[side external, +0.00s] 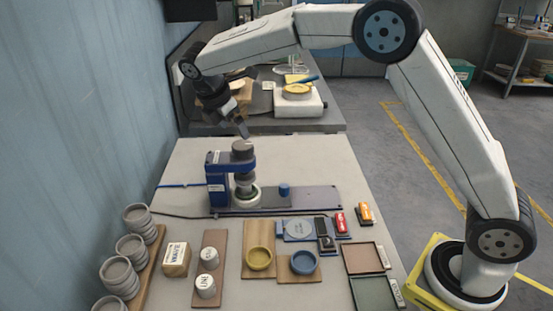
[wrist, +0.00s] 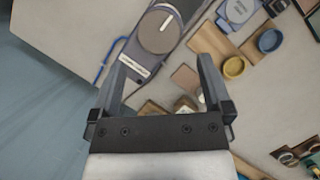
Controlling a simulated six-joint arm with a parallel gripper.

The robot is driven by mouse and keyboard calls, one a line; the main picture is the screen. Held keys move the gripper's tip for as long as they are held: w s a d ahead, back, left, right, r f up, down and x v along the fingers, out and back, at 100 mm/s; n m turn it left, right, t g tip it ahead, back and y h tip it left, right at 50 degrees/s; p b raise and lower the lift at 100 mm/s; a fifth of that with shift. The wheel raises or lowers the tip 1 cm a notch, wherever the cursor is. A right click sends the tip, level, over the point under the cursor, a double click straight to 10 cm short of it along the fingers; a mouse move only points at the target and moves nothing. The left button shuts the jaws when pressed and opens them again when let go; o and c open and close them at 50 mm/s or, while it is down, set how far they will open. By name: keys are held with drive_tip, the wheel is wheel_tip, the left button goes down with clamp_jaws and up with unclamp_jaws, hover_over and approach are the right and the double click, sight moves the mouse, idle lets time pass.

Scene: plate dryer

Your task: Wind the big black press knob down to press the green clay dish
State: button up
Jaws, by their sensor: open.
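The press (side external: 217,180) is blue and stands on a dark base plate in the middle of the table. Its big black knob (side external: 243,148) sits on top and looks dark grey. In the wrist view the knob (wrist: 155,38) is a round disc with a white mark, beyond the fingertips. My gripper (side external: 243,131) is just above the knob, tilted. In the wrist view my gripper (wrist: 161,68) is open with nothing between its fingers. A pale round holder (side external: 246,199) lies under the press head. I cannot make out a green dish there.
A yellow dish (side external: 259,260) and a blue dish (side external: 303,264) stand on boards in front. Stacked grey dishes (side external: 118,272) stand at the left by the wall. A small blue knob (side external: 284,190) sits on the press base. Trays (side external: 369,258) lie at the front right.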

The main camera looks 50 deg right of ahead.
sight(242, 145)
idle(0.3)
drive_tip(key=shift+x, duration=3.85)
drive_tip(key=c, duration=1.1)
